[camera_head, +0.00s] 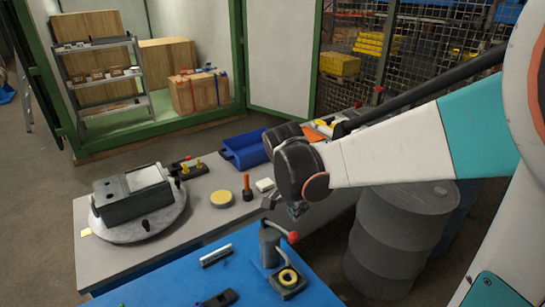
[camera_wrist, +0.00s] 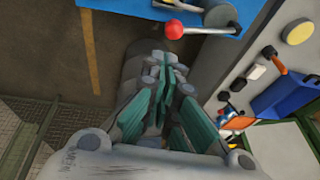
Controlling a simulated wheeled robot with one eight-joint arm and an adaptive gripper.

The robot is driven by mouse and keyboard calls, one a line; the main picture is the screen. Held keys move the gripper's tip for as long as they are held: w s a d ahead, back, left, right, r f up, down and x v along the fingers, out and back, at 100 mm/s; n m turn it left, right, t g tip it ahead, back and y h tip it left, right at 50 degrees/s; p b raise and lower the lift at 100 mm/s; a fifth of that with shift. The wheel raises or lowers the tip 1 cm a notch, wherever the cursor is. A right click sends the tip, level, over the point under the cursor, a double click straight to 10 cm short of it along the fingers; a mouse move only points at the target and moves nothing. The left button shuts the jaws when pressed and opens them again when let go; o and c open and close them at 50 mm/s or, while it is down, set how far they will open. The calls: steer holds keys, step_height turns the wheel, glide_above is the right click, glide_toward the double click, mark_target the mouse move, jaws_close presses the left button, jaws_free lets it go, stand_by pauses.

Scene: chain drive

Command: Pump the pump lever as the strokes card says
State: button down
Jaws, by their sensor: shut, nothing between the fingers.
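The pump (camera_head: 269,244) is a grey upright cylinder on the blue table, with a lever ending in a red knob (camera_head: 292,237). In the wrist view the red knob (camera_wrist: 174,29) and its light rod (camera_wrist: 203,32) show at the top, over the blue table's edge. My gripper (camera_head: 296,210) is above and just behind the knob in the head view; the teal-padded fingers (camera_wrist: 165,68) are shut and empty, apart from the lever.
The grey bench (camera_head: 215,222) behind carries a grey box (camera_head: 132,192) on a disc, a yellow disc (camera_head: 221,198) and a blue bin (camera_head: 246,150). A grey drum (camera_head: 395,245) stands at right.

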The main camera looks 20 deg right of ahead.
steer(key=shift+g, duration=0.4)
steer(key=w+r, duration=0.1)
steer(key=w+a+r+p, duration=0.1)
steer(key=w+r, duration=0.1)
steer(key=shift+w+r, duration=0.15)
steer(key=shift+r, duration=0.1)
steer(key=x, duration=1.2)
steer(key=shift+a+f, duration=0.15)
steer(key=shift+f, duration=0.85)
steer(key=shift+f, duration=0.1)
